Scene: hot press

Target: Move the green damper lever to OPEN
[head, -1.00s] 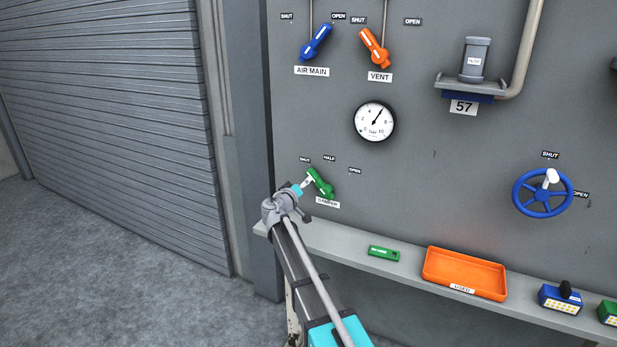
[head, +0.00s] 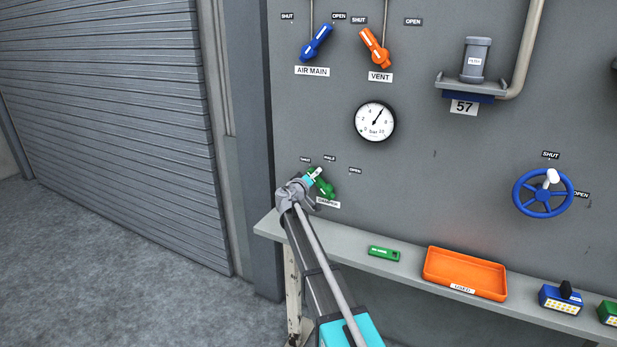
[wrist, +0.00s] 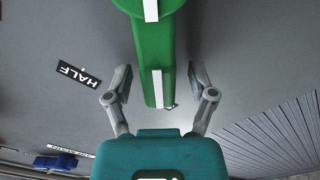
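The green damper lever (head: 327,191) is on the grey panel above its DAMPER plate, tilted up-left toward the SHUT label (head: 306,160). The HALF label (head: 329,158) and the OPEN label (head: 355,171) are to its right. My gripper (head: 315,174) is in front of the lever and hides part of its upper end. In the wrist view the green lever (wrist: 152,60) runs down between the two spread fingers of my gripper (wrist: 159,84). A gap shows on each side of it. The HALF label (wrist: 78,75) is left of the fingers there.
A pressure gauge (head: 375,121) is above the damper. Below, a shelf (head: 340,250) carries a small green block (head: 384,253) and an orange tray (head: 464,291). The blue air main lever (head: 316,42) and orange vent lever (head: 375,48) are higher up.

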